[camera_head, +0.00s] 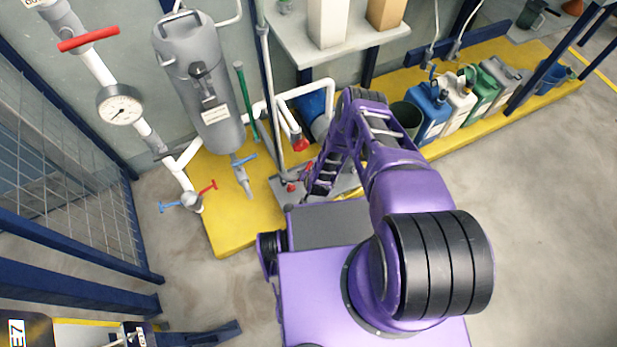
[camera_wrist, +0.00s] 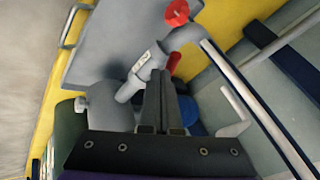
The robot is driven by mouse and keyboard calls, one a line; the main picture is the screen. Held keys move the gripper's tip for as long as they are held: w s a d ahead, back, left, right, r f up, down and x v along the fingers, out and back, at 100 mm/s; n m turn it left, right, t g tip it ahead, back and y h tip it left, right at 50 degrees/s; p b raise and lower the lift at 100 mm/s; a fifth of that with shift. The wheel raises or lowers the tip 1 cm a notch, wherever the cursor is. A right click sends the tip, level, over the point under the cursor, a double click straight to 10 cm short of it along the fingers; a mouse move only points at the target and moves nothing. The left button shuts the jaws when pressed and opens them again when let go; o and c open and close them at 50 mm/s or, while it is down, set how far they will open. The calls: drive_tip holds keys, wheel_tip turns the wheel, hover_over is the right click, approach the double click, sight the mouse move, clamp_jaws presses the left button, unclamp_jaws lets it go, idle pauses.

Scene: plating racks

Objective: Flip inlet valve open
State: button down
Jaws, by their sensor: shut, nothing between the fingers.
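Several valves show and no label tells me which is the inlet valve. In the wrist view, a red round knob (camera_wrist: 177,12) tops a grey pipe fitting (camera_wrist: 147,70), and a red handle (camera_wrist: 173,62) sits just beyond my fingertips. My gripper (camera_wrist: 160,75) is shut and empty, its two dark fingers together in front of the fitting; whether they touch it I cannot tell. In the head view, my gripper (camera_head: 318,188) reaches down beside a red valve handle (camera_head: 300,144) on white pipe and a lower red knob (camera_head: 291,187). My arm hides part of this pipework.
A grey tank (camera_head: 200,85) with a blue-handled valve (camera_head: 244,160) stands left. A gauge (camera_head: 120,105) and red-handled valve (camera_head: 87,39) are farther left; red and blue levers (camera_head: 190,200) sit low. Jugs (camera_head: 430,108) line the yellow platform (camera_head: 225,220). A thin post (camera_head: 268,80) stands close by.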

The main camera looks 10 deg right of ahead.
drive_tip(key=shift+w+a+m+h+b, duration=0.2)
drive_tip(key=shift+w+a+m, duration=0.2)
drive_tip(key=shift+a, duration=0.35)
drive_tip(key=shift+w+a+m+h+b, duration=0.1)
drive_tip(key=shift+w+a+m+h, duration=0.1)
drive_tip(key=shift+w+a+m, duration=0.35)
drive_tip(key=shift+w+a, duration=0.1)
drive_tip(key=shift+a, duration=0.4)
drive_tip(key=shift+w+a, duration=0.1)
